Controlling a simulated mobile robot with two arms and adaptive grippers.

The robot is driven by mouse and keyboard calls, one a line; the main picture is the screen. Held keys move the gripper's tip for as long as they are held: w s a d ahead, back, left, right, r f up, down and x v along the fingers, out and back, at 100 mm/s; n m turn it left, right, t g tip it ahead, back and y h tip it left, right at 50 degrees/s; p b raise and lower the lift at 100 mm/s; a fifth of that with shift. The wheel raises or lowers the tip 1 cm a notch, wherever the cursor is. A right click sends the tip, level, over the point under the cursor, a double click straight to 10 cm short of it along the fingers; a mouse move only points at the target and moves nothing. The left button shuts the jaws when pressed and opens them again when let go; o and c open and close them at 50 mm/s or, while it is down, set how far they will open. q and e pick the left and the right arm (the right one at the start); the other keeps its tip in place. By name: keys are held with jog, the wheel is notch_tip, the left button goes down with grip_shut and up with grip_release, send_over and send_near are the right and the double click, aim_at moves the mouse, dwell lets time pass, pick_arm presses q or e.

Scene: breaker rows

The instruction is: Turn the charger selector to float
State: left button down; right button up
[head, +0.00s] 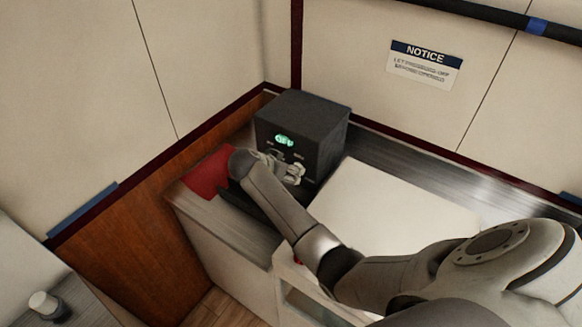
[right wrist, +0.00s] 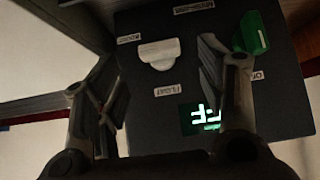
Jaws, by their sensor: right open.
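The charger (head: 302,117) is a dark box on the counter at the back corner, its lit green display (head: 284,140) reading OFF. In the right wrist view its face (right wrist: 150,110) appears upside down. The white selector knob (right wrist: 160,54) shows there between labels; the FLOAT label (right wrist: 168,90) is just below it in the picture and another label is at its left. My right gripper (right wrist: 157,62) is open, one finger to each side of the knob; I cannot tell whether they touch it. In the head view my right gripper (head: 285,168) is at the charger's front. My left gripper is out of view.
A green switch (right wrist: 252,32) sits beside the right finger in the wrist view. A red cloth or pad (head: 209,174) lies left of the charger. A pale flat panel (head: 390,208) lies to its right. Walls close in behind, with a notice sign (head: 425,65).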

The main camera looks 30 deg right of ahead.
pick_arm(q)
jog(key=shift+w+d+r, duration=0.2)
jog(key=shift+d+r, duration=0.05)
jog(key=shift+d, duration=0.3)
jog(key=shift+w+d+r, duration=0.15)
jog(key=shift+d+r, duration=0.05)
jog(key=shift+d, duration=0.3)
pick_arm(e)
jog(key=x, duration=0.4)
jog(key=shift+r, duration=0.1)
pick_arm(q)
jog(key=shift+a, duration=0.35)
pick_arm(e)
jog(key=c, duration=1)
